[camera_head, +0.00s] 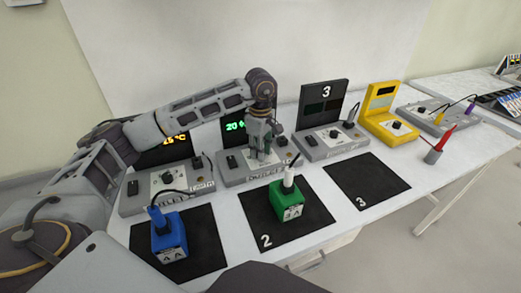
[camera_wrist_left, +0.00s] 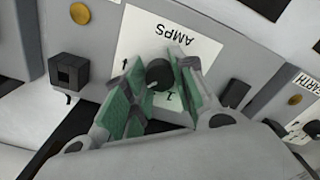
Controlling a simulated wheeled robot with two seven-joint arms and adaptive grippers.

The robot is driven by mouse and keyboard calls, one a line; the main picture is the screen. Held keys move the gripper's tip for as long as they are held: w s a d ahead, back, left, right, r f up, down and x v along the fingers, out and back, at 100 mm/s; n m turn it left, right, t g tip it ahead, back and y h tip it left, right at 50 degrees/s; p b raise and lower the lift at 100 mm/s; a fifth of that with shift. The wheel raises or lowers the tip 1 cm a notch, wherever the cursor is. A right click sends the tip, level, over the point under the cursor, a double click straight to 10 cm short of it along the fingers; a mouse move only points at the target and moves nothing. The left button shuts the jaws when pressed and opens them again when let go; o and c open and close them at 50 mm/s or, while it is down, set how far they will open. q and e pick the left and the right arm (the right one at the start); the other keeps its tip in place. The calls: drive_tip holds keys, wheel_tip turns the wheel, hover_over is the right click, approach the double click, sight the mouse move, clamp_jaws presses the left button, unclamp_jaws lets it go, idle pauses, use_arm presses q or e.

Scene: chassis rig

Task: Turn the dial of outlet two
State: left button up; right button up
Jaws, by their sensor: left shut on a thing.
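Outlet two (camera_head: 232,179) is the grey box in the middle, behind the mat marked 2. Its dark display (camera_head: 235,128) shows green digits, which look like 20 and are partly covered by my arm. My left gripper (camera_head: 263,156) reaches down from above to the front of this box. In the left wrist view the green-padded fingers (camera_wrist_left: 160,88) stand on both sides of the black round dial (camera_wrist_left: 158,73), shut on it. The dial sits on a white AMPS label (camera_wrist_left: 168,39). My right gripper is not in view.
A green block (camera_head: 287,204) with a white plug stands on mat two, and a blue block (camera_head: 169,240) on the left mat. Mat three (camera_head: 368,182) is empty. Outlet three (camera_head: 331,143), a yellow device (camera_head: 388,126) and a red-tipped tool (camera_head: 436,150) stand to the right.

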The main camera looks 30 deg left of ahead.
use_arm(q)
drive_tip(key=o, duration=1.1)
drive_tip(key=shift+c, duration=0.2)
wheel_tip(320, 180, up, 12)
idle(0.8)
